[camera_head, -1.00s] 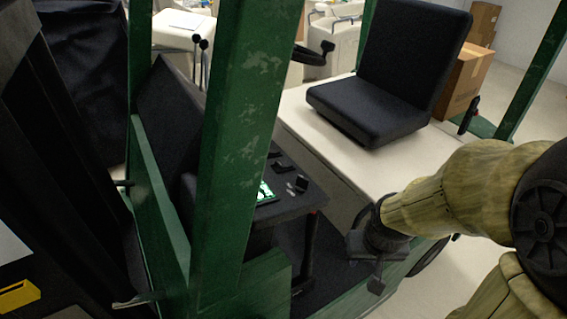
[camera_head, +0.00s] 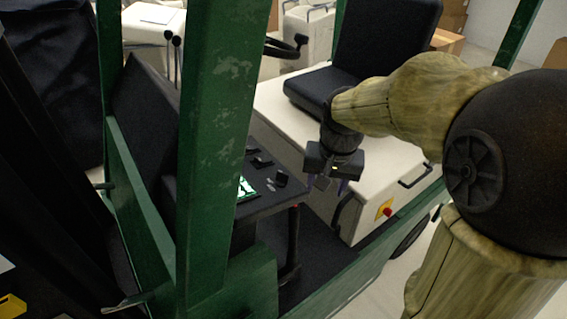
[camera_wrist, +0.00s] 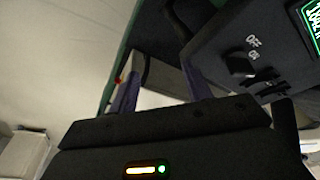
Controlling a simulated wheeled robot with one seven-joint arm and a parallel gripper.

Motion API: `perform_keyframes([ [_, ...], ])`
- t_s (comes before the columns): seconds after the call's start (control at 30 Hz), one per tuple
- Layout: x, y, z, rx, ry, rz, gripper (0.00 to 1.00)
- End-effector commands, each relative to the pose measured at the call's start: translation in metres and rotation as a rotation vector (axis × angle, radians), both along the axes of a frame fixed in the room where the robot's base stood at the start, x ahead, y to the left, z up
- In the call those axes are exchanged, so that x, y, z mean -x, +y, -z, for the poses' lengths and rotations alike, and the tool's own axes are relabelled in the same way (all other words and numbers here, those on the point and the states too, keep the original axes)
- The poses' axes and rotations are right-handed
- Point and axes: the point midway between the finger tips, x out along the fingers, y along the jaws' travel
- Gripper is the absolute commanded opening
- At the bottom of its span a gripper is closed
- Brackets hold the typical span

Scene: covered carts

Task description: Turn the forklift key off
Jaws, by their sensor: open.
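The forklift (camera_head: 215,110) has a green frame and a dark dash panel (camera_head: 262,205). The key is a small dark knob (camera_wrist: 240,66) beside white OFF and ON labels on the panel in the wrist view. Which label it points to is hard to tell. In the head view, a small dark knob (camera_head: 282,180) at the panel's right end appears to be the key. My gripper (camera_head: 326,184) is open and empty, to the right of the panel and apart from it. In the wrist view, its purple-grey fingers (camera_wrist: 160,88) are left of the key.
A green lit display (camera_head: 246,188) sits on the panel. A green post stands left of it. The black seat (camera_head: 378,50) is behind my gripper. A red button (camera_head: 387,212) on a yellow plate is on the white body. Open space lies between gripper and panel.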

Motion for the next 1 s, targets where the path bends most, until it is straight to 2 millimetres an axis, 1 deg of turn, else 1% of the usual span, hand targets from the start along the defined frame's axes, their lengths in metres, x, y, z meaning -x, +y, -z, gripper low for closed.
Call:
perform_keyframes([
  [0.03,-0.010,0.008,-0.021,-0.011,0.006,0.021,0.49],
  [0.17,-0.027,0.030,-0.073,-0.038,0.038,0.092,0.49],
  [0.2,-0.030,0.036,-0.089,-0.045,0.050,0.113,0.49],
  [0.27,-0.033,0.047,-0.115,-0.056,0.068,0.145,0.49],
  [0.3,-0.034,0.054,-0.131,-0.063,0.079,0.165,0.49],
  [0.4,-0.034,0.066,-0.162,-0.071,0.105,0.205,0.49],
  [0.43,-0.033,0.069,-0.168,-0.073,0.111,0.215,0.49],
  [0.5,-0.032,0.072,-0.179,-0.075,0.122,0.229,0.49],
  [0.6,-0.030,0.075,-0.185,-0.075,0.129,0.238,0.49],
  [1.0,-0.030,0.075,-0.182,-0.075,0.131,0.239,0.49],
])
